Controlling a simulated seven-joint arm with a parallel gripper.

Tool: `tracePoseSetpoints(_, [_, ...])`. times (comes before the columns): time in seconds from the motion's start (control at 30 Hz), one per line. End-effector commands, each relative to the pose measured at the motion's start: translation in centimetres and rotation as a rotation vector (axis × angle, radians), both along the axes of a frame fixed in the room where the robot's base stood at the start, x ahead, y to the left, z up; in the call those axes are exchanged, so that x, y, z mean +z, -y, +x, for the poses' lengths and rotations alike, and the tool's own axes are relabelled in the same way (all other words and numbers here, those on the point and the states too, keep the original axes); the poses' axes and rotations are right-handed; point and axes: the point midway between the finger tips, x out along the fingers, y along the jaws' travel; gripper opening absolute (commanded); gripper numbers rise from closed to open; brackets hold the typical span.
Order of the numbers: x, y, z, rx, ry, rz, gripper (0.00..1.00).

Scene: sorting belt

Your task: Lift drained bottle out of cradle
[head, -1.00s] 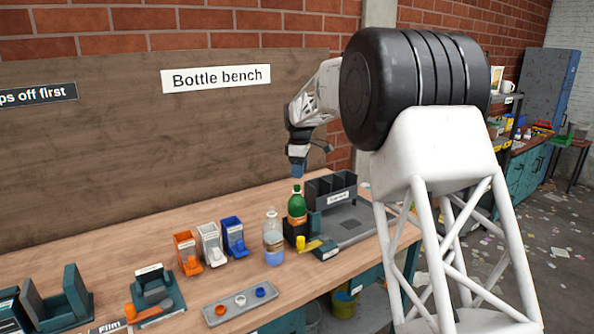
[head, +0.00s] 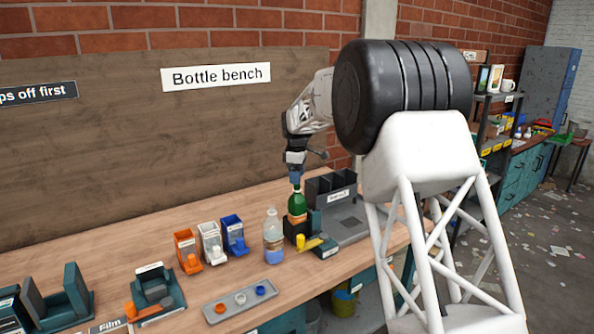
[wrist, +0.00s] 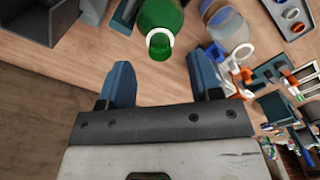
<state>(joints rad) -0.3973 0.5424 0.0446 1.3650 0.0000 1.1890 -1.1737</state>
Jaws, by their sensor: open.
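A green bottle (head: 297,203) with an orange-tan label stands upright in a dark cradle (head: 291,232) that has a yellow handle at its front. My gripper (head: 296,180) is just above the bottle's neck, pointing down. In the wrist view the two blue fingers of my gripper (wrist: 158,60) are spread apart and empty. The open neck of the green bottle (wrist: 160,20) shows just beyond the gap between the fingertips, roughly centred. The cradle's lower part is partly hidden by the bottle and the yellow handle.
A dark divided bin (head: 331,187) stands close behind and to the right. Orange, white and blue dispensers (head: 210,243) and a grey cap tray (head: 240,301) are further left.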

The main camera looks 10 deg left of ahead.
Motion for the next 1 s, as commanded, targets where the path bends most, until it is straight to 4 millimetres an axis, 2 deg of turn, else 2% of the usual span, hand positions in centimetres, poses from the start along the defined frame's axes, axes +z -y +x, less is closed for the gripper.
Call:
tracePoseSetpoints(0.4, [-4.5,0.0,0.0,0.0,-0.002,-0.001,0.58])
tracePoseSetpoints(0.87, [-5.3,0.0,0.0,0.0,-0.001,0.0,0.58])
tracePoseSetpoints(1.0, [-5.3,0.0,0.0,0.0,-0.001,0.0,0.4])
